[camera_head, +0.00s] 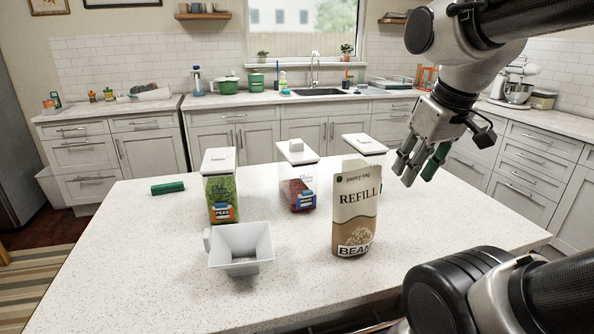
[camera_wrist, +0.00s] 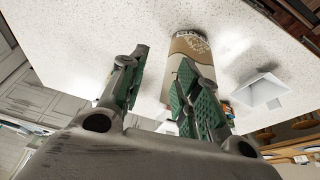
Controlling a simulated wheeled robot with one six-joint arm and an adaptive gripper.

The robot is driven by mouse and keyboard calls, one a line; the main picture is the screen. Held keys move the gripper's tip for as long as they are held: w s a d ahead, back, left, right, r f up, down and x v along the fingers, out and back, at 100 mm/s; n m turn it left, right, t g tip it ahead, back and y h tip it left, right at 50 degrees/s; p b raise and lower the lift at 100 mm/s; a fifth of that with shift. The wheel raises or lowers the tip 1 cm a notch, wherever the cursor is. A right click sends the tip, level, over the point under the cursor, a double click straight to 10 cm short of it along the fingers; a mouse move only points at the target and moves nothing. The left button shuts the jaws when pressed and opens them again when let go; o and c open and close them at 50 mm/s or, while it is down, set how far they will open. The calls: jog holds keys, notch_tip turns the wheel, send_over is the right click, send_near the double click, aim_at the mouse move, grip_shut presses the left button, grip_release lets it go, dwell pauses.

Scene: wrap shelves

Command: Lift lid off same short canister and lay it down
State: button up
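Three clear canisters with white lids stand on the speckled island. The left canister (camera_head: 222,197) is tall, holds green peas and has its lid (camera_head: 218,159) on. The middle canister (camera_head: 298,195) is shorter, holds something red and has a knobbed lid (camera_head: 297,153) on. A third canister's lid (camera_head: 364,145) shows at the right; its body is mostly hidden by the refill bag. Which canister the task means cannot be told. My gripper (camera_head: 421,165) hangs above the island's right side, open and empty. Its green-padded fingers are apart in the wrist view (camera_wrist: 164,95).
A brown and white refill bag (camera_head: 356,212) marked BEANS stands upright at front right. A white square funnel (camera_head: 241,263) sits at front centre. A green cylinder (camera_head: 167,187) lies at the left. The island top (camera_head: 130,240) is clear at left and front.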

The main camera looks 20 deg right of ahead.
jog(key=o, duration=0.3)
jog(key=w+a+r+n+g, duration=0.1)
jog(key=w+a+r+n, duration=0.1)
jog(key=w+r+n, duration=0.2)
jog(key=w, duration=0.3)
jog(key=shift+w, duration=0.2)
jog(key=n+g, duration=0.3)
jog(key=n, duration=1)
send_near(296, 141)
jog(key=shift+d+f, duration=0.6)
jog(key=shift+w+a+f, duration=0.2)
jog(key=shift+w, duration=0.05)
jog(key=shift+f+n, duration=0.3)
jog(key=shift+f, duration=0.05)
jog(key=f, duration=0.7)
jog(key=shift+s+a, duration=0.2)
jog(key=shift+a, duration=0.15)
jog(key=c, duration=1.2)
